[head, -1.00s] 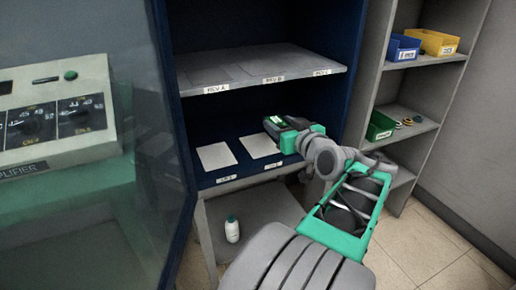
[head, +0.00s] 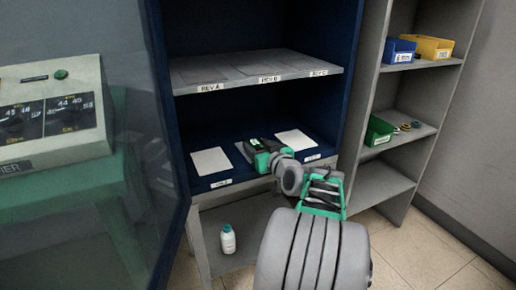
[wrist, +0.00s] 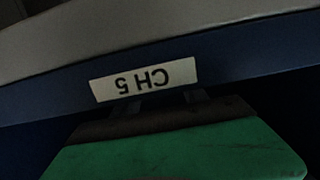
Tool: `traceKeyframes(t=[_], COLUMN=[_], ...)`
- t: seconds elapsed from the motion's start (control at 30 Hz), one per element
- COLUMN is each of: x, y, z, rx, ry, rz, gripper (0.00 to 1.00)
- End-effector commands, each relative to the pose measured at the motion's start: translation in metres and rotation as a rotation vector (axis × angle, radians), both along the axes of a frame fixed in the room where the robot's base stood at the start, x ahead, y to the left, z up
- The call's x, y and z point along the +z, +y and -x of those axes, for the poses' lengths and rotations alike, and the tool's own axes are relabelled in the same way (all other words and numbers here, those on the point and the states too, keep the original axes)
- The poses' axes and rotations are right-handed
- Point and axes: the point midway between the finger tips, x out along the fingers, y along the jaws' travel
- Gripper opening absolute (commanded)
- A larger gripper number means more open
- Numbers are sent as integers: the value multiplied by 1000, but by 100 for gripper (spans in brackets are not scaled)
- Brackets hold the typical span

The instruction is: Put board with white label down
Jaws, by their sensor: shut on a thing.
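My gripper (head: 264,149) reaches into the lower bay of the blue cabinet in the head view. It is shut on a small green board (head: 255,143) with a pale label patch on top. The board is over the middle white pad (head: 240,152), which is mostly hidden. I cannot tell whether the board touches the pad. In the wrist view, a green surface with a dark edge fills the bottom; I cannot tell whether it is board or gripper. A white "CH 5" label (wrist: 144,79) shows upside down on the shelf edge beyond it.
White pads lie left (head: 212,161) and right (head: 296,139) of my gripper, both bare. The upper shelf (head: 255,73) is close above. A glass door (head: 110,130) stands at the left. A bottle (head: 228,239) stands below.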

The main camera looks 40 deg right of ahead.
Motion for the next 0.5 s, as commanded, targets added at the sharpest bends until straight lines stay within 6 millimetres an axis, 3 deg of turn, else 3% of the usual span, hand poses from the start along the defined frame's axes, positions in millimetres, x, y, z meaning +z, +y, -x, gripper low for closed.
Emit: traceKeyframes(t=[0.1,0.13,0.37,0.5], x=[-5,-4,-3,-3], y=[0,0,0,0], z=[0,0,0,0], rx=[0,0,0,0], ry=[0,0,1,1], rz=[0,0,0,0], gripper=[11,53,72,72])
